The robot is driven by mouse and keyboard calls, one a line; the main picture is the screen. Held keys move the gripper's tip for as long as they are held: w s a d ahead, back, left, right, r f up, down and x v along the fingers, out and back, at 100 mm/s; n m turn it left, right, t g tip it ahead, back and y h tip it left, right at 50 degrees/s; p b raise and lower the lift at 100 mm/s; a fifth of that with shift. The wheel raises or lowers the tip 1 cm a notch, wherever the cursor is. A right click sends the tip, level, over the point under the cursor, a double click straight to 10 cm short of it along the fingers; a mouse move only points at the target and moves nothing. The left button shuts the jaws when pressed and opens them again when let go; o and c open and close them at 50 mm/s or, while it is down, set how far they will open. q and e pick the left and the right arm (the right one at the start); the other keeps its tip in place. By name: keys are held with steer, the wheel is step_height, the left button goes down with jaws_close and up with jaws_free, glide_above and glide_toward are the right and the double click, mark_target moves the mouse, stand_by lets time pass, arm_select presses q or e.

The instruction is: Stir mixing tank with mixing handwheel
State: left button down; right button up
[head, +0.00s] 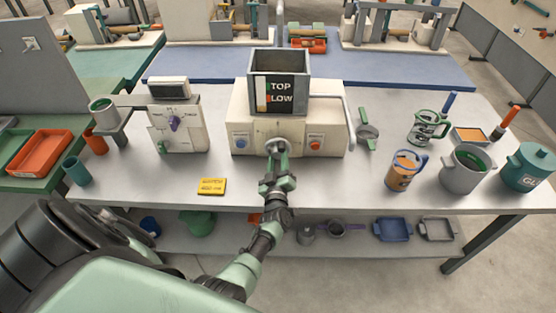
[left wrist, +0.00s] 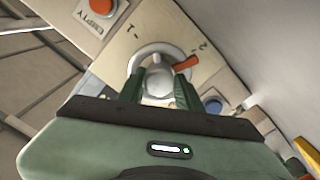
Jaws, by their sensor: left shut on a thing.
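The mixing tank (head: 279,70) is a grey open box with TOP and LOW labels, on top of a cream machine body (head: 325,110). The mixing handwheel (left wrist: 157,78) is a pale round wheel on the machine's front, with an orange tab (left wrist: 186,63) at its right in the left wrist view. Marks 1 and 2 are on the panel around it. My left gripper (head: 276,147) reaches the front panel and is shut on the handwheel, green fingers on either side of its pale middle. The gripper hides most of the wheel in the head view. My right gripper is not in view.
A blue button (head: 240,141) and an orange button (head: 315,145) flank the wheel. A yellow note (head: 211,186) lies in front. A control box (head: 178,126) stands left; a jug (head: 428,127), mug (head: 406,170) and pots (head: 466,170) stand right. The bench front is mostly clear.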

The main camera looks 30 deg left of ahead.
arm_select(q)
steer(key=c, duration=1)
jaws_free()
steer(key=shift+o, duration=0.2)
steer(key=p+v, duration=0.3)
steer(key=v, duration=0.4)
steer(key=shift+s+d+f, duration=0.1)
steer(key=shift+s+d, duration=0.1)
steer(key=shift+s, duration=0.2)
